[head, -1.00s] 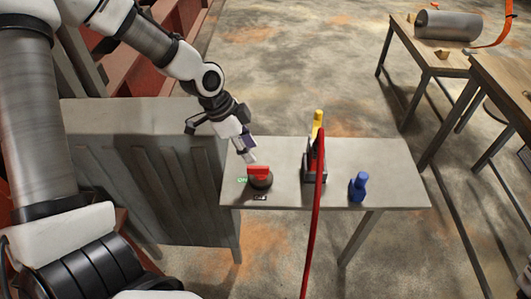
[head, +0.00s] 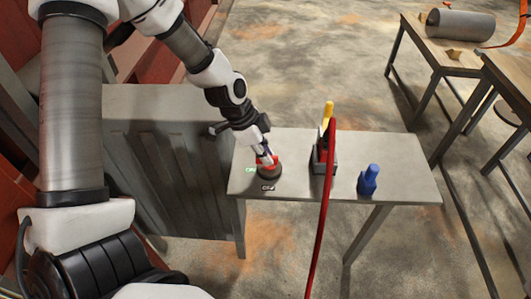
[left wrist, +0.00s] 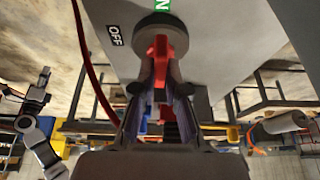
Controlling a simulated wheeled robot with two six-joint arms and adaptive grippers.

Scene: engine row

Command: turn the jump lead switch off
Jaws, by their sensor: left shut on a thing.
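The jump lead switch is a red handle (head: 266,160) on a dark round base (head: 270,173), at the left end of the small grey table. A green ON label (head: 251,170) is at its left and an OFF label (head: 268,188) in front. My left gripper (head: 265,154) comes down from above and is shut on the red handle. In the left wrist view the handle (left wrist: 159,48) sits between the fingers, in line with the green label (left wrist: 162,5); the OFF label (left wrist: 113,36) is off to the left. My right gripper (left wrist: 38,92) appears small there; its jaws are unclear.
A dark block with red and yellow clamps (head: 325,150) stands mid-table, with a red cable (head: 322,225) hanging in front. A blue bottle-like thing (head: 368,180) stands right of it. A grey cabinet (head: 165,150) adjoins the table's left. Wooden tables (head: 440,50) stand at the far right.

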